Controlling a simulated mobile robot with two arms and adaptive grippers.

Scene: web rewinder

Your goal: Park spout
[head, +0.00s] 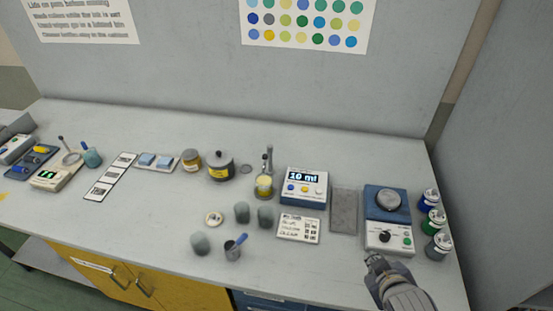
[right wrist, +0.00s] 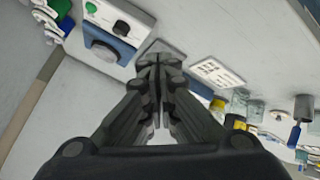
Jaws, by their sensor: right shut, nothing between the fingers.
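A small flask with yellow content (head: 263,186) stands left of a blue and white dosing unit (head: 305,188), whose screen reads 10 ml. A grey metal upright piece (head: 268,158), which may be the spout, rises at the flask; its exact form is too small to tell. My right gripper (head: 374,257) is shut and empty, at the bench's front right, just in front of the stirrer hotplate (head: 387,220). In the right wrist view the shut fingers (right wrist: 159,58) point toward the grey mat (right wrist: 165,47), apart from the flask. My left gripper is not in view.
The grey mat (head: 344,210) lies between the dosing unit and hotplate. Several capped bottles (head: 434,221) line the right edge. A printed card (head: 298,228), grey-green cups (head: 241,212) and a dark-lidded jar (head: 220,165) stand nearby. The front bench strip right of the blue-handled cup (head: 233,252) is clear.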

